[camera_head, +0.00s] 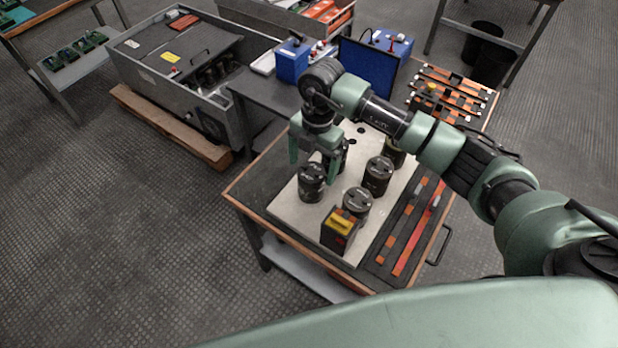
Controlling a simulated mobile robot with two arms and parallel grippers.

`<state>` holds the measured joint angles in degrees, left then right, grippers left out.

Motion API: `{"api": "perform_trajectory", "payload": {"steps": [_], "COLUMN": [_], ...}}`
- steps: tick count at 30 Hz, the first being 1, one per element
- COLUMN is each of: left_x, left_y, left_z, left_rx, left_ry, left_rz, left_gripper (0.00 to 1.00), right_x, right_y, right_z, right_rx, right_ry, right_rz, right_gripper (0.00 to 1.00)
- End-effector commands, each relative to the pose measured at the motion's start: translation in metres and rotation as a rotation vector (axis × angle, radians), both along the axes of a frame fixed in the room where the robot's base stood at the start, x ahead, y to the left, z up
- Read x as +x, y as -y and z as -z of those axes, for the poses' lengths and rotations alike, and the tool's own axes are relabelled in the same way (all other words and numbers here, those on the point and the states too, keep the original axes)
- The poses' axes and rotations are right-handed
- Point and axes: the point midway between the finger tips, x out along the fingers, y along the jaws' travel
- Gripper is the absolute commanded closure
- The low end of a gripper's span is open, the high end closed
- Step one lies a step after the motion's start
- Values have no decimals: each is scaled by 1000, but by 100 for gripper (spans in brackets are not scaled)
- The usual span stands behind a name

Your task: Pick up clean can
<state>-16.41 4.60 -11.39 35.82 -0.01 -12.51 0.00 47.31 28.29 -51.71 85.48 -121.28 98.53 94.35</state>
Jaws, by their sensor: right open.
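Several black cylindrical cans stand upright on a pale mat (290,212) on the workbench. One can (312,184) is at the mat's left, another (378,176) is right of centre, and another (356,204) is nearer the front. One more can (395,156) is partly hidden behind my right arm, and another is mostly hidden behind the gripper. I cannot tell which is the clean can. My right gripper (313,162) points down with its green fingers apart, just behind and above the left can. I cannot tell whether it touches anything. My left gripper is out of view.
A black box with a yellow top (339,232) stands at the mat's front. A dark tray with orange and red bars (408,232) lies to the right. A grey cabinet (150,85) stands left on a pallet.

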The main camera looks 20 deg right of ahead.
Motion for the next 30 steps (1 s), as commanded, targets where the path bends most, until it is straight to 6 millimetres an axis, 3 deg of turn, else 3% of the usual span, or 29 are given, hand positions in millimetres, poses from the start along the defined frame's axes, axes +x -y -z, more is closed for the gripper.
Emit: {"api": "perform_trajectory", "payload": {"steps": [3,7,12,20,30], "left_x": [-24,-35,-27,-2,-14], "left_y": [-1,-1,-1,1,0], "left_z": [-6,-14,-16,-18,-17], "left_rx": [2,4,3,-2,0], "left_ry": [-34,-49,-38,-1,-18], "left_rz": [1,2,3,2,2], "left_gripper": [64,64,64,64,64], "right_x": [-2,-5,-5,-5,-5], "right_y": [-2,-5,-7,-7,-7], "right_z": [12,31,52,56,56], "right_rx": [0,0,1,1,1], "right_ry": [-3,-5,-2,1,0], "right_rz": [1,2,1,0,0], "right_gripper": [12,12,12,12,100]}}
